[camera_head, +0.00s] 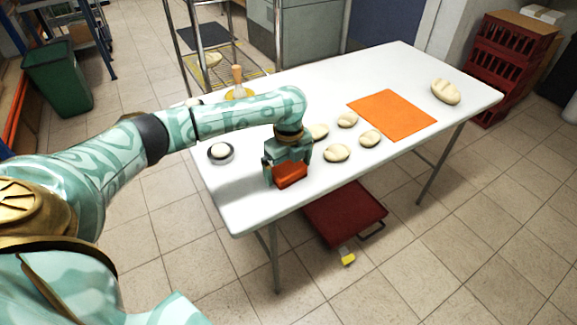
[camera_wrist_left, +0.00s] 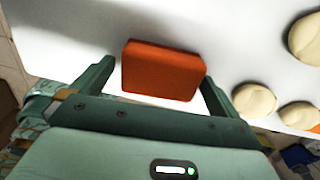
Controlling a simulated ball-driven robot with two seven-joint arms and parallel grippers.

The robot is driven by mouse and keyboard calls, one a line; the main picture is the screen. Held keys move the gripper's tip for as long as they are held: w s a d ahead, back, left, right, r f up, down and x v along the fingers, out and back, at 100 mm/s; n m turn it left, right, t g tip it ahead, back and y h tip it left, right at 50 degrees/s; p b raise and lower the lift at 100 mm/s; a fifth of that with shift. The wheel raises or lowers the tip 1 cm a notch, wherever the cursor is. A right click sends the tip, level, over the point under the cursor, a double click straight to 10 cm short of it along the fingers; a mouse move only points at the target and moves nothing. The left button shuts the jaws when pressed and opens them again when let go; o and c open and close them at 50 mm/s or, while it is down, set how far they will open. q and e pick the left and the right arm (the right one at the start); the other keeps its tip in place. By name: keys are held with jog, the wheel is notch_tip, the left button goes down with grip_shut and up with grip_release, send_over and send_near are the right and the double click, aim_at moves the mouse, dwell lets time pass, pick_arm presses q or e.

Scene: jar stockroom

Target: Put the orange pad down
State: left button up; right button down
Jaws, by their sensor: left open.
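The orange pad (camera_head: 291,175) is a small thick red-orange block at the near edge of the white table (camera_head: 240,205). My left gripper (camera_head: 288,168) is right over it, pointing down, with its jaws open. In the left wrist view the pad (camera_wrist_left: 162,70) lies between the two spread fingers of the gripper (camera_wrist_left: 155,74), with a visible gap on the left finger's side. The pad looks to be resting on the table top; its underside is hidden. My right gripper is not in view.
Several pale loaf-shaped lumps (camera_head: 337,153) lie just right of the gripper. A flat orange mat (camera_head: 392,114) and a larger loaf (camera_head: 445,91) are farther right. A round white-topped dark item (camera_head: 220,152) sits left. A red trolley (camera_head: 345,213) is under the table.

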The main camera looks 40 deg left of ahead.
aim_at(286, 167)
pick_arm(q)
jog(key=shift+f+b, duration=0.25)
jog(key=shift+b, duration=0.1)
jog(key=shift+r, duration=0.1)
notch_tip(286, 167, up, 16)
jog(key=p, duration=0.9)
jog(key=shift+s+a, duration=0.2)
jog(key=shift+a, duration=0.05)
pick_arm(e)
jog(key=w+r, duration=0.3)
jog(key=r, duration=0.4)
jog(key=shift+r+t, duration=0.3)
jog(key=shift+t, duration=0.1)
pick_arm(q)
jog(key=shift+r, duration=0.15)
